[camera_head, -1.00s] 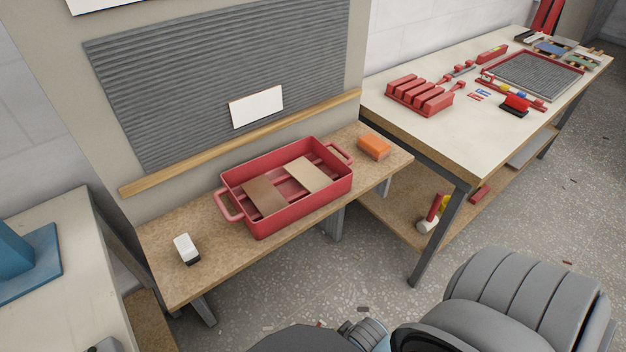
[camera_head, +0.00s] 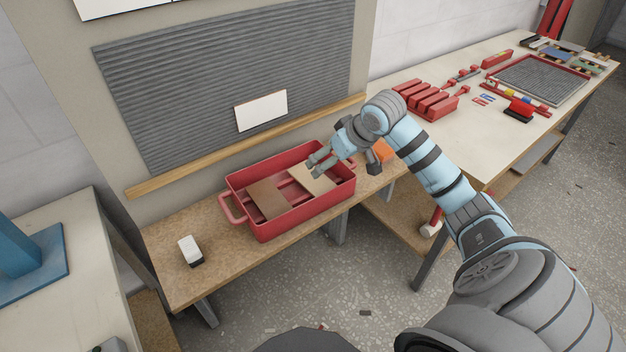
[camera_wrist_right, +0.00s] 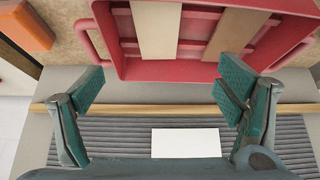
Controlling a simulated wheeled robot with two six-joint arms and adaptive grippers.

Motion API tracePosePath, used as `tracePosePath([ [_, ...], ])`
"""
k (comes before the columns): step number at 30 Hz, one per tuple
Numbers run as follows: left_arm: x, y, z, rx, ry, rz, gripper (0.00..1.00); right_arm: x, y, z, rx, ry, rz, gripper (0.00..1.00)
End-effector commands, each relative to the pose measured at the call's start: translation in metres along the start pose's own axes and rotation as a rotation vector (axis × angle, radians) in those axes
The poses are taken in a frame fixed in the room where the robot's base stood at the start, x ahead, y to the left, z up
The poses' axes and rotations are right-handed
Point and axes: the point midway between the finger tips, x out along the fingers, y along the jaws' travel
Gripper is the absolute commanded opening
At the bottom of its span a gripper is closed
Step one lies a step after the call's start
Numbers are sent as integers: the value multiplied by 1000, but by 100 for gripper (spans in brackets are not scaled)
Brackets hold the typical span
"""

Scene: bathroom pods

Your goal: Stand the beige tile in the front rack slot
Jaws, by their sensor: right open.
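The beige tile (camera_head: 313,179) leans in the right half of the red tote (camera_head: 300,209), beside a darker brown tile (camera_head: 268,198). In the right wrist view the beige tile (camera_wrist_right: 156,30) shows at the top, left of the brown tile (camera_wrist_right: 233,30). My right gripper (camera_head: 315,164) is open and empty above the tote's back right part, close to the beige tile's upper end. Its spread fingers (camera_wrist_right: 164,85) also show in the right wrist view. The red slotted rack (camera_head: 427,100) stands on the long table, its slots looking empty. My left gripper is out of view.
An orange sponge (camera_head: 384,151) sits right of the tote, partly behind my right arm. A white-and-black block (camera_head: 190,250) lies left on the bench. A wooden ledge (camera_head: 245,146) and white wall tile (camera_head: 261,110) are behind. A grey mesh tray (camera_head: 538,77) lies beyond the rack.

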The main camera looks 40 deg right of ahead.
Motion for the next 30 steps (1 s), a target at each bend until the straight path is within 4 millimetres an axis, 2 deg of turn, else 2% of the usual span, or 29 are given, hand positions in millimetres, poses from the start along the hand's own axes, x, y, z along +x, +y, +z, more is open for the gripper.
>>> tracePosePath([
  [6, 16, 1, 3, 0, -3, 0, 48, 60, -1, 3, 6, -2, -6, 86],
  [14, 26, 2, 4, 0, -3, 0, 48, 100, 2, 3, 2, -2, -3, 86],
  [18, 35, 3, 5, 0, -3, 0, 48, 128, 5, 4, 3, -2, -3, 86],
  [21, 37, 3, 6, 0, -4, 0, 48, 137, 5, 3, 0, -3, -2, 86],
  [26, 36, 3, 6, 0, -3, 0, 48, 136, 6, 2, -1, -2, -1, 86],
  [30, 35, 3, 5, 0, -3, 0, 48, 136, 6, 2, -1, -2, -1, 67],
])
